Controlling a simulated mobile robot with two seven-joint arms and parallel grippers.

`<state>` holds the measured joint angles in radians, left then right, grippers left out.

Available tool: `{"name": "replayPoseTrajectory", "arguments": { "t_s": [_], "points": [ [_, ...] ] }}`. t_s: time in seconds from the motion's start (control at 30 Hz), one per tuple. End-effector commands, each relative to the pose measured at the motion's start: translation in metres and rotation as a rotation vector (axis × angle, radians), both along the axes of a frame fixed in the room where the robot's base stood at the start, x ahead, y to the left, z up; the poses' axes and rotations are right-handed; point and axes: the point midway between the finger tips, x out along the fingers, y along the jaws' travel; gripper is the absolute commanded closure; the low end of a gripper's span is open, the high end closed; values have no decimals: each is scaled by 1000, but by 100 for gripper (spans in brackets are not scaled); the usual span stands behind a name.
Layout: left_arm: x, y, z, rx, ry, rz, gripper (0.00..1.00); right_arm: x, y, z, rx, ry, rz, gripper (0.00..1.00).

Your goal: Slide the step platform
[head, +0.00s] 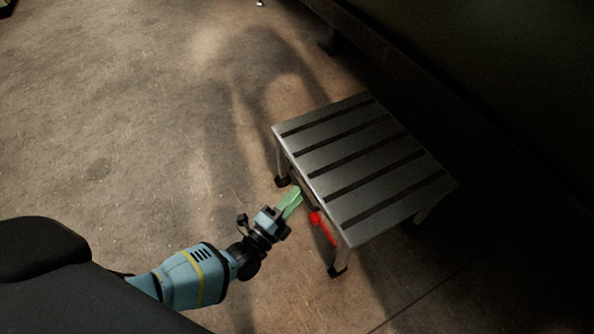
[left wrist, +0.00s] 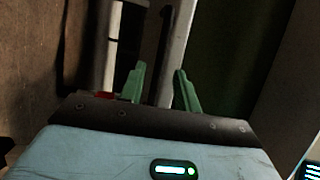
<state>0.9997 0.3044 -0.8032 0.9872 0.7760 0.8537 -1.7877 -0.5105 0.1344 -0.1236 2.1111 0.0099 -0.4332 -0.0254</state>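The step platform (head: 360,165) is a low grey metal step with dark strips across its top. It stands upright on the floor on legs with black feet. My left gripper (head: 291,203), with green fingers, is beside the platform's near left side, just below its top edge. In the left wrist view the fingers of my left gripper (left wrist: 159,88) are apart. Pale metal parts of the step platform (left wrist: 178,45) show beyond and between them, and I see nothing clamped. Whether a fingertip touches the platform is unclear. My right gripper is not in view.
A red part (head: 322,226) shows under the platform's near edge, right of my left gripper. The concrete floor (head: 130,110) is open to the left. A dark raised structure (head: 400,65) runs behind the platform, with deep shadow on the right.

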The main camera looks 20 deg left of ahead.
Motion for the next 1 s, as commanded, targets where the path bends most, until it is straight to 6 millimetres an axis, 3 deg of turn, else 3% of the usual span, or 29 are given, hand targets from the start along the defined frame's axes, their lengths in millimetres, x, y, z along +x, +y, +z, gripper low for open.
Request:
{"name": "replayPoseTrajectory", "arguments": {
  "t_s": [0.4,0.67,1.0],
  "points": [
    [10,-3,2,1,1,0,68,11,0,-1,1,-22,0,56],
    [10,-3,2,1,-1,0,99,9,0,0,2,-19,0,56],
    [10,-3,5,-2,-8,1,100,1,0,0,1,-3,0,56]
  ]
}}
